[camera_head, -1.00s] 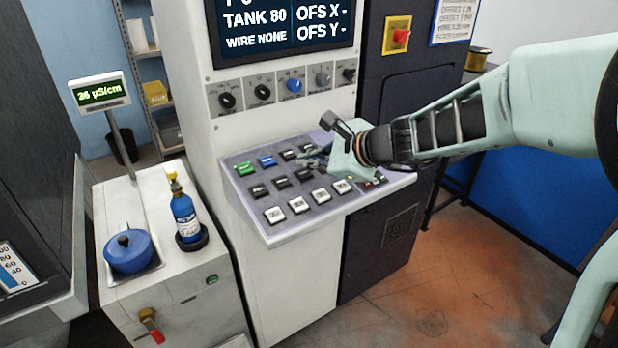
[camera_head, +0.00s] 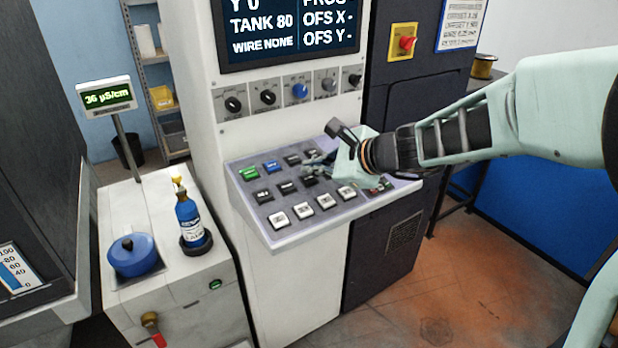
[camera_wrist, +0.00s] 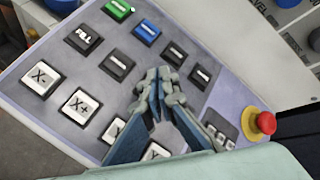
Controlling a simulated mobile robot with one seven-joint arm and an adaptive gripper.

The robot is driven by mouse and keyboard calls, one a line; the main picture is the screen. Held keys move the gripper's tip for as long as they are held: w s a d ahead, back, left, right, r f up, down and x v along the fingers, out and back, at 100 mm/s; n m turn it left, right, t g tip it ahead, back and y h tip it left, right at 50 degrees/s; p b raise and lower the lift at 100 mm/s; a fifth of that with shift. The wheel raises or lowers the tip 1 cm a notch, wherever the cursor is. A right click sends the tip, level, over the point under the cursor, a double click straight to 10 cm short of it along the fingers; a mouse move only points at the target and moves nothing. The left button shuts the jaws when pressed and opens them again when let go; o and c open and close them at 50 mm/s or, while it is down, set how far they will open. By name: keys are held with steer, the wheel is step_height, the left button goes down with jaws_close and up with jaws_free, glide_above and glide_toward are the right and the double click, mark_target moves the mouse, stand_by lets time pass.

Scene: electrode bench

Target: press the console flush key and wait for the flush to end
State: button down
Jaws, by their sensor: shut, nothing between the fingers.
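The console key panel (camera_head: 345,208) slopes out below the screen, with rows of green, blue, black and white keys. The wrist view shows a black FILL key (camera_wrist: 83,38), with another black key (camera_wrist: 117,65) beside it. No flush label is readable. My gripper (camera_head: 312,165) is shut and empty, low over the panel's middle. In the wrist view its fingertips (camera_wrist: 158,76) lie between the upper black keys and the middle row, covering part of the panel. I cannot tell whether they touch a key. The screen (camera_head: 290,30) reads TANK 80 and WIRE NONE.
A red emergency knob (camera_wrist: 266,122) sits at the panel's right end. Several rotary knobs (camera_head: 300,91) line the console above the keys. At left, a cabinet holds a blue pot (camera_head: 132,257), a blue bottle (camera_head: 189,220) and a meter (camera_head: 107,96) reading 36 µS/cm.

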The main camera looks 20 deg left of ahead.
steer(key=shift+f, duration=0.1)
stand_by(0.4)
steer(key=shift+w+a+f+b, duration=0.1)
steer(key=shift+f+b, duration=0.25)
steer(key=shift+b, duration=0.25)
steer(key=shift+f+b, duration=0.4)
stand_by(0.4)
steer(key=shift+r, duration=0.15)
steer(key=shift+r+p, duration=0.55)
steer(key=shift+r, duration=0.1)
steer(key=shift+s+d+r+p, duration=0.15)
steer(key=shift+r+p, duration=0.45)
steer(key=shift+r, duration=0.2)
steer(key=shift+s+d+r+p, duration=0.15)
steer(key=shift+d+r+p, duration=0.05)
steer(key=shift+r+p, duration=0.55)
steer(key=shift+s+d+r+p, duration=0.15)
steer(key=shift+r+p, duration=0.35)
steer(key=shift+r, duration=0.4)
